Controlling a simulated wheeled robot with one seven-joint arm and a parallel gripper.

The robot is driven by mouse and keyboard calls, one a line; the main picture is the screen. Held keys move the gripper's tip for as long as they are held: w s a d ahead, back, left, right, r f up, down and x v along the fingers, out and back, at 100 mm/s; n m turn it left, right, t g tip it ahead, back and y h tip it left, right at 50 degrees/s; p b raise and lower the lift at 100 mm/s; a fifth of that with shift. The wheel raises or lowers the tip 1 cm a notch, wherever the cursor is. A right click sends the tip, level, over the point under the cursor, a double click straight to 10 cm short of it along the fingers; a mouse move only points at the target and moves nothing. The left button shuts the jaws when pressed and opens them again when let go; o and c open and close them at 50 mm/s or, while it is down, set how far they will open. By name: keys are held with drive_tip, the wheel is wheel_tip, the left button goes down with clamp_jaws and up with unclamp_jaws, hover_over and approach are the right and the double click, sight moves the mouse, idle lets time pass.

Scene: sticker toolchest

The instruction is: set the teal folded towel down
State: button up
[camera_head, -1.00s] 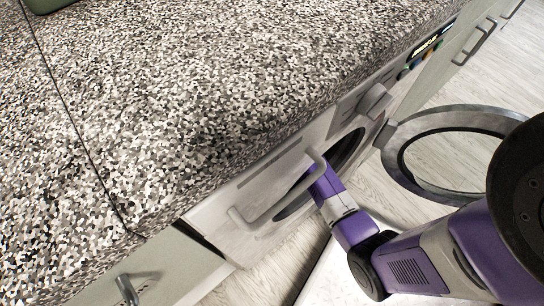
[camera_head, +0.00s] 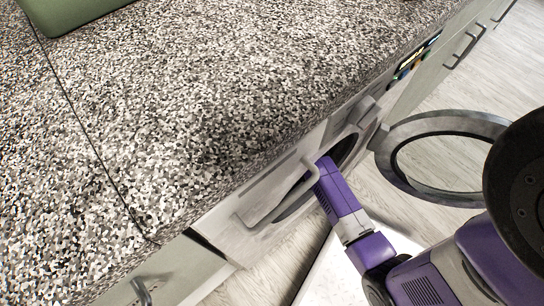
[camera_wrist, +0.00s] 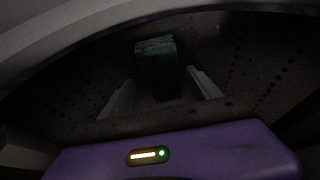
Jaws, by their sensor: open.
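The teal folded towel (camera_wrist: 157,68) shows as a dark green block in the wrist view, inside the dim, perforated washer drum (camera_wrist: 255,65). My gripper (camera_wrist: 161,80) has its two fingers apart, one to each side of the towel's near end. The towel appears to rest on the drum wall; contact with the fingers cannot be made out. In the head view my arm reaches into the front opening of the washing machine (camera_head: 228,232), and the gripper and towel are hidden there.
The round washer door (camera_head: 440,121) stands open to the right of my arm. A speckled countertop (camera_head: 190,110) overhangs the machine, with a green object (camera_head: 75,14) at the top left. A bar handle (camera_head: 275,208) sits close to my wrist. Floor is free at the right.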

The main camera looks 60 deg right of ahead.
drive_tip(key=s, duration=0.2)
drive_tip(key=s+a+p, duration=0.1)
drive_tip(key=s, duration=0.1)
drive_tip(key=s+a, duration=0.1)
drive_tip(key=s, duration=0.2)
drive_tip(key=shift+s+p, duration=0.1)
drive_tip(key=shift+p, duration=0.2)
